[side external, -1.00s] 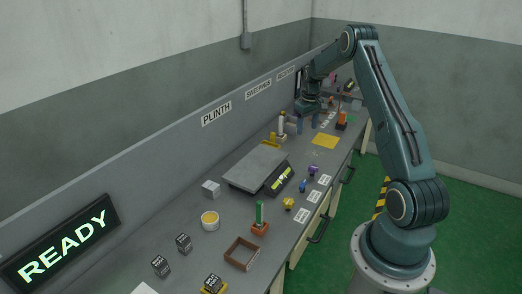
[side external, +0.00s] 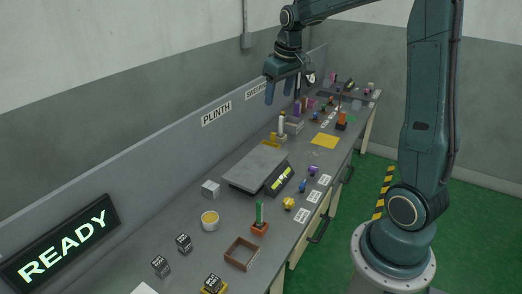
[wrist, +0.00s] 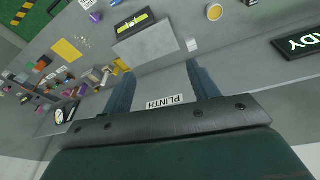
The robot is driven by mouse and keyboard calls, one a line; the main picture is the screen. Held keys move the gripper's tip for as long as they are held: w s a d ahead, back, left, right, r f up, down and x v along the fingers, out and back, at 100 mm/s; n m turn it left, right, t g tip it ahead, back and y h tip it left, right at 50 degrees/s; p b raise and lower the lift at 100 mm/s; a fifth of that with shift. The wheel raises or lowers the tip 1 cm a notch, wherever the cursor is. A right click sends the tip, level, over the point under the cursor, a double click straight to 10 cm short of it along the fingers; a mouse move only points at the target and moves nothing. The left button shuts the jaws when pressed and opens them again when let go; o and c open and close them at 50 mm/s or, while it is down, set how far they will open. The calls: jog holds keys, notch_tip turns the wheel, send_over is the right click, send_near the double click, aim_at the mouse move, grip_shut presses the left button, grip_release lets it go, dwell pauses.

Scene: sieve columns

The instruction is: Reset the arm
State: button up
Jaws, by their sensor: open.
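My gripper (side external: 283,88) is raised high above the bench, near the back panel, with its blue fingers apart and nothing between them. In the wrist view my gripper (wrist: 162,88) shows two spread fingers, with the PLINTH label (wrist: 165,103) on the back panel seen between them. The grey bench (side external: 178,219) lies below and apart from the gripper.
A READY sign (side external: 65,243) stands front left. Small coloured items crowd the far end.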

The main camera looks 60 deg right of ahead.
jog(key=s+a+r+n+t, duration=0.15)
jog(key=s+a+r, duration=0.35)
jog(key=s+a, duration=0.6)
jog(key=s+a+f+n+t+y, duration=0.1)
jog(key=s+a+f, duration=0.1)
jog(key=s+a, duration=0.6)
jog(key=shift+s+a+f+t, duration=0.25)
jog(key=shift+s+t, duration=0.1)
jog(key=shift+s, duration=0.4)
jog(key=shift+o, duration=0.2)
